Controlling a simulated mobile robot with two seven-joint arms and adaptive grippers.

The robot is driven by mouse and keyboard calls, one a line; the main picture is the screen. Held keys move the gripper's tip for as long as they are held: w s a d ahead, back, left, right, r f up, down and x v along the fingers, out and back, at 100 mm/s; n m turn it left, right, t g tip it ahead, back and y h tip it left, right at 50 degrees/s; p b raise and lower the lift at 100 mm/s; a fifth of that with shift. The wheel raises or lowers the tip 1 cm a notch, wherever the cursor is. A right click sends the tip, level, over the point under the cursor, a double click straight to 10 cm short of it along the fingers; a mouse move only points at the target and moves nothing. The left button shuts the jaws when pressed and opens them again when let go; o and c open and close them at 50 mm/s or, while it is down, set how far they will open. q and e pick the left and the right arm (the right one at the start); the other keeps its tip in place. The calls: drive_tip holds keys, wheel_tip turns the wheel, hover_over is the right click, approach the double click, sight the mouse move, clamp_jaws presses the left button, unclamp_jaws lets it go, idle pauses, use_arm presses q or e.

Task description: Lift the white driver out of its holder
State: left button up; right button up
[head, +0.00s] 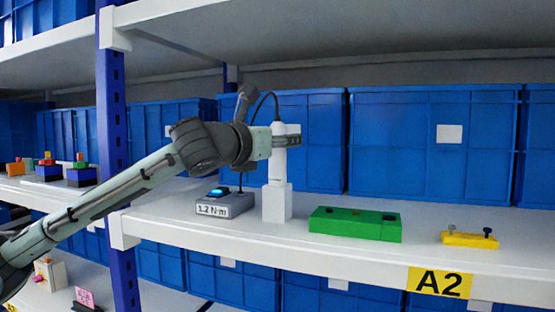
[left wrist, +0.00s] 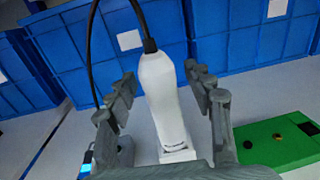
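The white driver (head: 278,158) stands upright in its white block-like holder (head: 277,203) on the shelf, with a black cable rising from its top. My left gripper (head: 290,136) reaches in from the left at the driver's upper part, level with its body. In the left wrist view the white driver (left wrist: 165,100) stands between the two grey fingers of my left gripper (left wrist: 160,85). The fingers are spread, and narrow gaps show on both sides, so it does not look gripped. The holder is mostly hidden there behind the gripper. My right gripper is in neither view.
A grey box (head: 225,206) labelled 1.2 N·m stands left of the holder. A green block (head: 355,224) and a yellow block (head: 469,239) with two knobs lie to the right. Blue crates (head: 435,145) stand behind. An upper shelf (head: 370,25) hangs overhead, and a blue post (head: 112,130) stands left.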

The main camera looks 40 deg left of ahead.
use_arm(q)
clamp_jaws()
drive_tip(key=shift+r, duration=0.1)
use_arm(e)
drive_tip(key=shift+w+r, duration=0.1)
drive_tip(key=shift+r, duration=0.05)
use_arm(q)
drive_tip(key=shift+r, duration=0.5)
wheel_tip(320, 180, up, 8)
drive_tip(key=p, duration=0.2)
drive_tip(key=shift+p, duration=0.4)
drive_tip(key=shift+r, duration=0.5)
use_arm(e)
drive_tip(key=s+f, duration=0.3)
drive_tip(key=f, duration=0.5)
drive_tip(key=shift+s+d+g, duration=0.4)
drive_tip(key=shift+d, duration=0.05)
use_arm(q)
drive_tip(key=c, duration=0.6)
unclamp_jaws()
clamp_jaws()
